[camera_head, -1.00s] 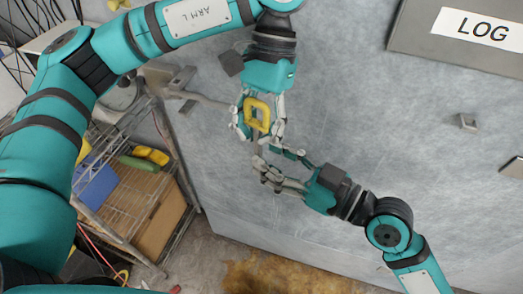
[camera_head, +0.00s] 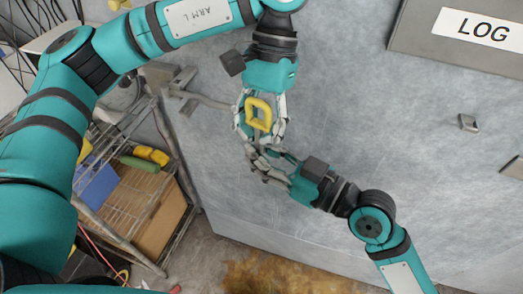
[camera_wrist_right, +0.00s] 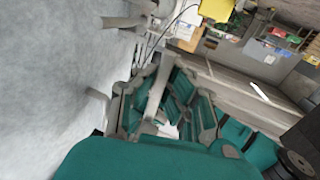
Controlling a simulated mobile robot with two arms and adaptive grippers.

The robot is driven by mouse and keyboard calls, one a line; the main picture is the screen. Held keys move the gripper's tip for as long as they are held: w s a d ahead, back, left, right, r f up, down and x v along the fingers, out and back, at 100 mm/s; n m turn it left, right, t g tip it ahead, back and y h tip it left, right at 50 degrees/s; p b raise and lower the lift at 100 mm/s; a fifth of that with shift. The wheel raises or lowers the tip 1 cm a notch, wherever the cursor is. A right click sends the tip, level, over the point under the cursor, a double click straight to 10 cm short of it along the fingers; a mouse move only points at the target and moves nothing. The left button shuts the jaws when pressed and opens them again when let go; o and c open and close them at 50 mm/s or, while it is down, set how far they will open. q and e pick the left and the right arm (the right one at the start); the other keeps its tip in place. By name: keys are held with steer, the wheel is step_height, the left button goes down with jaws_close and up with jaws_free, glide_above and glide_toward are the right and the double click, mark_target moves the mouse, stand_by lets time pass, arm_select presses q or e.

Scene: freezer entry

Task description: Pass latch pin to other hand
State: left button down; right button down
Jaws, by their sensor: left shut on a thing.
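The latch pin has a yellow loop handle (camera_head: 258,114) and a grey shaft pointing down. My left gripper (camera_head: 260,134) hangs from above in the head view, with its fingers shut on the pin at both sides of the handle. My right gripper (camera_head: 258,160) reaches up from the lower right, its fingers just below the handle, around the pin's lower end. In the right wrist view, a grey shaft (camera_wrist_right: 157,90) stands between the right fingers (camera_wrist_right: 168,105), which are apart. The fingers hide most of the shaft in the head view.
A pale grey freezer wall or door fills the background. A metal latch bracket (camera_head: 180,88) is left of the grippers. A wire shelf (camera_head: 118,215) with boxes stands lower left. A LOG board (camera_head: 465,30) is at upper right. The wall right of the grippers is mostly clear.

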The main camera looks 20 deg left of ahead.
arm_select(q)
steer(key=shift+s+a, duration=0.1)
steer(key=shift+s, duration=0.05)
steer(key=c, duration=0.7)
jaws_free()
steer(key=shift+r, duration=0.1)
